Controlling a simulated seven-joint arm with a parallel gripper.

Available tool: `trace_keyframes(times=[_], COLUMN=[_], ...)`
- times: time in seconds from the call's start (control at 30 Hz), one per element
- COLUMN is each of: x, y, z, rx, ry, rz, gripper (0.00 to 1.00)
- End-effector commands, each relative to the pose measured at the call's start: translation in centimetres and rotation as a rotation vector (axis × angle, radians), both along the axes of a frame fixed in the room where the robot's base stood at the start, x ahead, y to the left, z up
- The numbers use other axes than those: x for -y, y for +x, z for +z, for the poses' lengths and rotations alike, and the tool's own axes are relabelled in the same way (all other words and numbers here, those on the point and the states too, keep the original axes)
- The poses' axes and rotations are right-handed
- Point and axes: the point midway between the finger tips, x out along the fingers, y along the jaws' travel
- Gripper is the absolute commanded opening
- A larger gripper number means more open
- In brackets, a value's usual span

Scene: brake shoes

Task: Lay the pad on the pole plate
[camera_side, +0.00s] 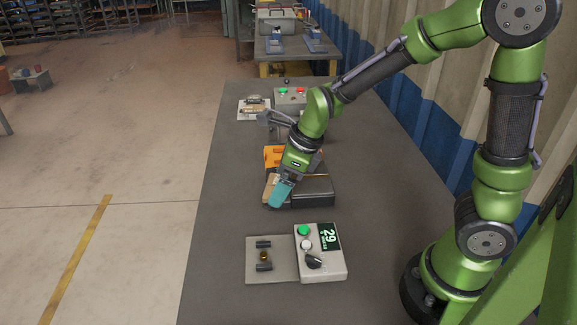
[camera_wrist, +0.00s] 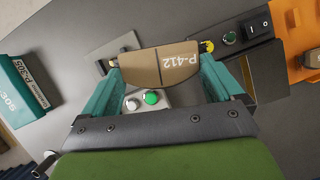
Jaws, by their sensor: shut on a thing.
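My gripper (camera_wrist: 166,78) is shut on a tan curved pad (camera_wrist: 160,65) marked P-412, with one teal finger at each end of it. In the side view my gripper (camera_side: 281,192) is low over the bench by the black box, and part of the pad (camera_side: 268,187) shows left of the finger.
A white meter box (camera_side: 322,269) reading 29 adjoins the pole plate. A black box (camera_side: 314,192) and an orange part (camera_side: 272,154) are beside my gripper. A teal box marked P-305 (camera_wrist: 20,88) is at the wrist view's left. Another plate (camera_side: 243,111) and button box (camera_side: 289,93) stand farther back.

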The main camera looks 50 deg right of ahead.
Motion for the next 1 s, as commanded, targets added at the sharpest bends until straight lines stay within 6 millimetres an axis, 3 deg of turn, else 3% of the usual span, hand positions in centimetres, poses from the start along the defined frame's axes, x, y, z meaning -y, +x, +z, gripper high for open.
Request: trace_keyframes(times=[0.03, 0.2, 0.3, 0.4, 0.7, 1.0], x=[2.7, 10.0, 13.9, 16.1, 15.7, 15.7], y=[0.7, 1.9, 2.1, 2.2, 2.6, 2.5], z=[-0.2, -0.5, -0.5, -0.2, 0.6, -1.8], rx=[-0.001, 0.000, 0.000, 0.001, 0.003, -0.001], ry=[-0.001, 0.002, 0.002, 0.002, 0.001, 0.003], rz=[-0.046, -0.084, -0.059, 0.003, 0.225, 0.236], gripper=[0.45, 0.45, 0.45, 0.45, 0.45, 0.45])
